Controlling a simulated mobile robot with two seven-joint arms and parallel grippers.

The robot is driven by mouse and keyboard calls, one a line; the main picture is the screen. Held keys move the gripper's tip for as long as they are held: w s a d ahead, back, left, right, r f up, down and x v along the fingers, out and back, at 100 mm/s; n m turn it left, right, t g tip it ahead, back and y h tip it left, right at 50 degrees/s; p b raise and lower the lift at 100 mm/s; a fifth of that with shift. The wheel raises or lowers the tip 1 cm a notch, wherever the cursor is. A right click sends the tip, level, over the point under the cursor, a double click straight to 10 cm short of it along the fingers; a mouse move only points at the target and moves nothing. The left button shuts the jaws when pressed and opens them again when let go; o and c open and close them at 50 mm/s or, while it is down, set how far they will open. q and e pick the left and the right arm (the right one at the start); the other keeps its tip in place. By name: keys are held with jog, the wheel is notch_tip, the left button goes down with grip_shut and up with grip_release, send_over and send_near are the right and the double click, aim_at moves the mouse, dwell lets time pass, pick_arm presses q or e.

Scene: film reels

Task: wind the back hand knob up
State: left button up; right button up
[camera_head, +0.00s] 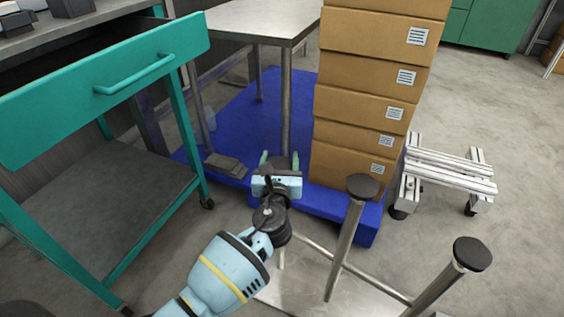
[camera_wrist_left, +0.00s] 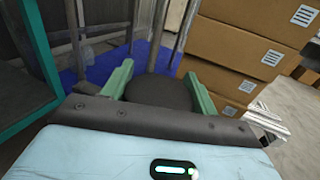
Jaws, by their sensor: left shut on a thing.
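My left gripper (camera_head: 280,158) comes in from the lower left. In the left wrist view its two green fingers (camera_wrist_left: 157,75) stand on either side of a dark round knob (camera_wrist_left: 158,93) and are shut on it. In the head view the gripper hides this knob, and part of a metal post (camera_head: 281,258) shows below. Two more black round knobs, a middle one (camera_head: 362,187) and a front right one (camera_head: 472,254), stand on slanted metal posts and are untouched. The held knob is the farthest back. My right gripper is not in view.
A teal cart with a drawer (camera_head: 110,95) stands at the left. A stack of cardboard boxes (camera_head: 365,110) on a blue pallet (camera_head: 240,115) is close behind the gripper. A low white wheeled frame (camera_head: 450,170) is right of the boxes. Bare floor (camera_head: 510,120) lies at the right.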

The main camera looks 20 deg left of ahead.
pick_arm(q)
jog(key=n+g+y, duration=0.1)
jog(key=y, duration=0.1)
jog(key=n+g+y+b, duration=0.1)
jog(key=n+y, duration=0.1)
jog(key=y, duration=0.1)
jog(key=shift+s+a+f+n+g, duration=0.2)
jog(key=shift+f+n+g, duration=0.1)
jog(key=shift+f, duration=0.1)
jog(key=shift+s+a+n+g+y+b, duration=0.15)
jog(key=shift+n+g+y+b, duration=0.2)
jog(key=shift+n+g+y, duration=0.5)
jog(key=shift+s+a+n+g+y+b, duration=0.1)
jog(key=shift+n+g+y+b, duration=0.25)
jog(key=shift+n+g+y, duration=0.5)
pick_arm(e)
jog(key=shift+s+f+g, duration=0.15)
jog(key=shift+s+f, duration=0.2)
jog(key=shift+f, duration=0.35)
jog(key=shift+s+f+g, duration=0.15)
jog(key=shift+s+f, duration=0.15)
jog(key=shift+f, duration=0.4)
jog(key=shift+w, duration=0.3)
pick_arm(q)
jog(key=o, duration=1)
jog(key=shift+w, duration=0.1)
jog(key=shift+c, duration=0.2)
jog(key=shift+r, duration=0.15)
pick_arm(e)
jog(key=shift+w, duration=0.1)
